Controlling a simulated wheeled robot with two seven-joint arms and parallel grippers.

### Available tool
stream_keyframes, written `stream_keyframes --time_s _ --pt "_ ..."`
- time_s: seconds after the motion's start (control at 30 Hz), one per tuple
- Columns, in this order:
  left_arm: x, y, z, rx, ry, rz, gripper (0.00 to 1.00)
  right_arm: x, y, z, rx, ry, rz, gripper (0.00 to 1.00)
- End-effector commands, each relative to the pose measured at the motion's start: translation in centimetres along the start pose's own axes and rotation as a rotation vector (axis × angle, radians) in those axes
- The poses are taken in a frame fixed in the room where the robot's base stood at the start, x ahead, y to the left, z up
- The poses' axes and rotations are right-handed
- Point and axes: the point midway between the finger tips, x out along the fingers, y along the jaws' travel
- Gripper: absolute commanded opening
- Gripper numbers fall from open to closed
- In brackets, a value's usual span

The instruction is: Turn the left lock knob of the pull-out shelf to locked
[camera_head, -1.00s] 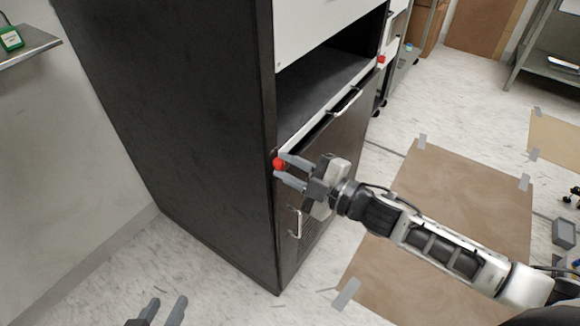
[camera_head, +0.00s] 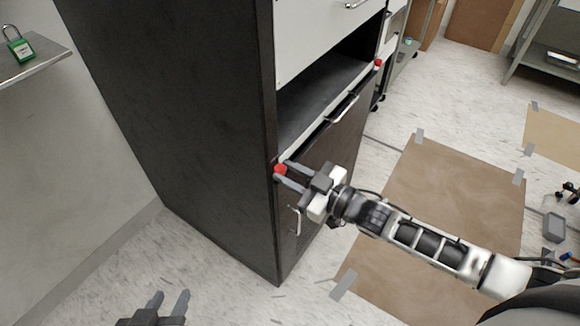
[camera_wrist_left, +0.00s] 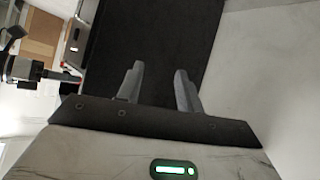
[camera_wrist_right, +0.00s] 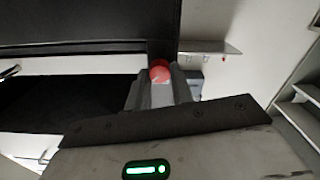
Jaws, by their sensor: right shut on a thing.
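The left lock knob (camera_head: 280,170) is a small red knob at the near front edge of the black cabinet, level with the pull-out shelf (camera_head: 310,118). My right gripper (camera_head: 282,172) is shut on this knob, one finger on each side. In the right wrist view the red knob (camera_wrist_right: 160,72) shows between the fingertips. The other red knob (camera_head: 377,63) is at the far end of the shelf. My left gripper (camera_head: 171,300) is open and empty at the bottom of the head view, and its spread fingers (camera_wrist_left: 160,88) show in the left wrist view.
The black cabinet (camera_head: 170,110) fills the middle, with a shelf handle (camera_head: 342,108) and a lower door handle (camera_head: 297,221). A metal wall shelf (camera_head: 35,65) holds a green padlock (camera_head: 20,46). Brown floor mats (camera_head: 450,210) lie to the right.

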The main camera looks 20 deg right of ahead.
Motion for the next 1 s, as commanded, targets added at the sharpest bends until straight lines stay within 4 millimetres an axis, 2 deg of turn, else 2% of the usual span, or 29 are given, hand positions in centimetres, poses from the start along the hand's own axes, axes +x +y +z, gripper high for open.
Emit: stream_keyframes --time_s 0.6,1.0 --pt "-0.68 -0.18 0.01 0.035 -0.035 -0.009 0.36 -0.03 0.14 0.01 0.565 -0.001 -0.001 0.00" --pt "-0.67 -0.21 0.11 0.039 -0.040 -0.010 0.36 -0.03 0.19 0.10 0.781 -0.001 0.000 0.00"
